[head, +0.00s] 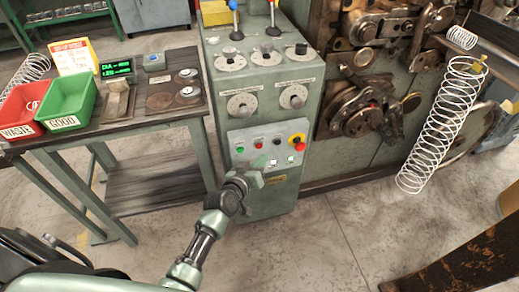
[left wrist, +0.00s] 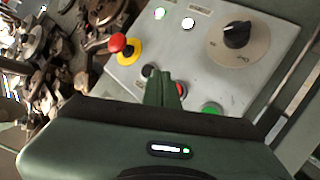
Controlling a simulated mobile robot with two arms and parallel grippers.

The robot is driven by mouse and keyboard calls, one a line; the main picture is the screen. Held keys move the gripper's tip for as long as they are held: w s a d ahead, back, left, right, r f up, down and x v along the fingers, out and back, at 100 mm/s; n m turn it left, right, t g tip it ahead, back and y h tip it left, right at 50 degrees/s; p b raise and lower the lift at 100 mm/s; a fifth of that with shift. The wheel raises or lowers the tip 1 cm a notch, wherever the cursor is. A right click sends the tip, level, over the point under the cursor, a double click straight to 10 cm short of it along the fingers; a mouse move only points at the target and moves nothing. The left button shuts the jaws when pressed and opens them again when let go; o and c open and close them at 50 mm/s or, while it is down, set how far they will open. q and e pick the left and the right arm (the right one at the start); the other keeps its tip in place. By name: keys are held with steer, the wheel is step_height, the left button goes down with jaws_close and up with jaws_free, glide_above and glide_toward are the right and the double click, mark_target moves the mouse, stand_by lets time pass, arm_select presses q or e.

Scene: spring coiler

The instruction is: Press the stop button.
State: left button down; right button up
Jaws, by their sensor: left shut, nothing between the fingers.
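The grey control panel (head: 232,137) on the green cabinet carries a small red button (head: 258,143), a green button (head: 240,150), a black button (head: 277,141) and a red mushroom button (head: 300,147) on a yellow base. My left gripper (head: 257,168) is shut and empty, in front of the panel's lower part. In the left wrist view its fingers (left wrist: 164,88) point at the panel between the black button (left wrist: 149,70) and the small red button (left wrist: 180,88), partly covering the red one. Contact cannot be told. The right gripper is out of view.
Two lit white lamps (left wrist: 188,24) and a black rotary knob (left wrist: 237,35) are also on the panel. A table (head: 155,128) with red (head: 22,105) and green (head: 68,100) bins stands left. Coiler machinery (head: 370,110) and a large spring (head: 440,125) are right.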

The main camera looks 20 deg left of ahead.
arm_select(q)
steer(key=shift+w+a, duration=0.55)
steer(key=shift+w, duration=0.25)
stand_by(1.5)
steer(key=shift+w+a, duration=0.2)
steer(key=shift+w, duration=0.1)
steer(key=shift+w+a+b, duration=0.2)
steer(key=shift+w+b, duration=0.1)
steer(key=shift+w, duration=0.05)
stand_by(0.6)
steer(key=shift+r, duration=0.1)
steer(key=shift+s+d+p, duration=0.45)
steer(key=shift+s, duration=0.25)
